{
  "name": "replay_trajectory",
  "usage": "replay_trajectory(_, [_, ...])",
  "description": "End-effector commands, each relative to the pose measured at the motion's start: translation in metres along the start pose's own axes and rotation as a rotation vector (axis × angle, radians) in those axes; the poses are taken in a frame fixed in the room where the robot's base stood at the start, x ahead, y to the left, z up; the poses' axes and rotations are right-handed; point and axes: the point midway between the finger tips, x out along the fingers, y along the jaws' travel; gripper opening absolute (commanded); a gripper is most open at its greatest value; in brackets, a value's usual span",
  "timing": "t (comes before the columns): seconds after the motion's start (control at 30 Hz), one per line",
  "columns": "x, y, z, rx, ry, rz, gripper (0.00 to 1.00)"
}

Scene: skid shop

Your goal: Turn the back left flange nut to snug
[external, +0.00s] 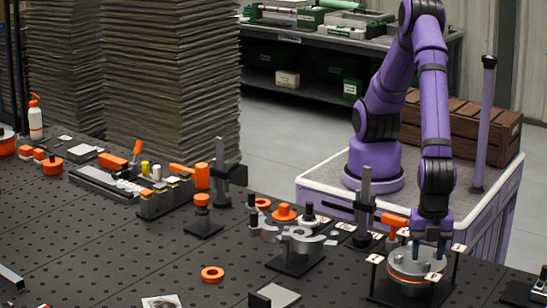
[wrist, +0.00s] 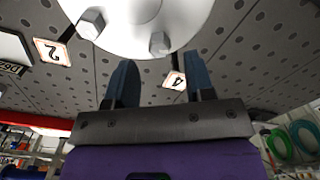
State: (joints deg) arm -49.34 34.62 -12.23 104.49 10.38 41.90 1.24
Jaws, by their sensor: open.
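The round grey flange (external: 405,268) with an orange ring under it stands on a dark base plate at the front right of the bench. In the wrist view its pale disc (wrist: 130,14) fills the top, with one hex nut (wrist: 160,43) near its edge and another hex nut (wrist: 91,24) to the left. My gripper (external: 429,251) is over the flange's rim, pointing down. In the wrist view my gripper (wrist: 159,66) is open and empty; the nearer nut sits between and just beyond the fingertips. I cannot tell which nut is the back left one.
Number tags stand around the flange, including a "4" tag (wrist: 175,80) close to my fingers and a "2" tag (wrist: 52,51). An orange-topped tool (external: 393,220) and a dark post stand just behind. A grey bracket fixture (external: 298,238) is to the left.

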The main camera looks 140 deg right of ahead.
Motion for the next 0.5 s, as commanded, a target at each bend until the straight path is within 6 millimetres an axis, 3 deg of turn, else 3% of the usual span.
replay_trajectory(0.5, [-0.087, 0.006, 0.003, 0.012, 0.005, -0.003, 0.49])
